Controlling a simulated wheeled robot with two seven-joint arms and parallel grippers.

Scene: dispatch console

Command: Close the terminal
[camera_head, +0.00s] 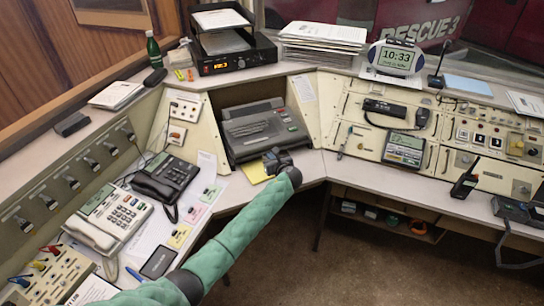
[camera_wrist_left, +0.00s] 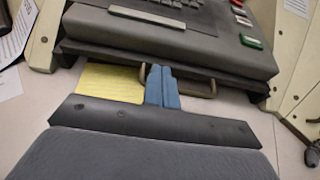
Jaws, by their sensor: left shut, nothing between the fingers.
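The terminal (camera_head: 262,128) is a dark grey unit with a keyboard, set in a recess of the cream console, its front part standing out over the desk. In the left wrist view its front edge (camera_wrist_left: 185,52) fills the top, with a brownish bar handle (camera_wrist_left: 205,90) below. My left gripper (camera_head: 270,160) is at the front of the terminal. Its blue fingers (camera_wrist_left: 163,88) are shut together, empty, and overlap the handle; I cannot tell whether they touch it. My right gripper is in neither view.
A yellow note (camera_head: 255,170) lies on the desk under the terminal's front. A black phone (camera_head: 165,178) and a pale phone (camera_head: 108,218) stand to the left. A panel with a small display unit (camera_head: 404,149) is to the right. The desk (camera_head: 308,167) just right of the gripper is clear.

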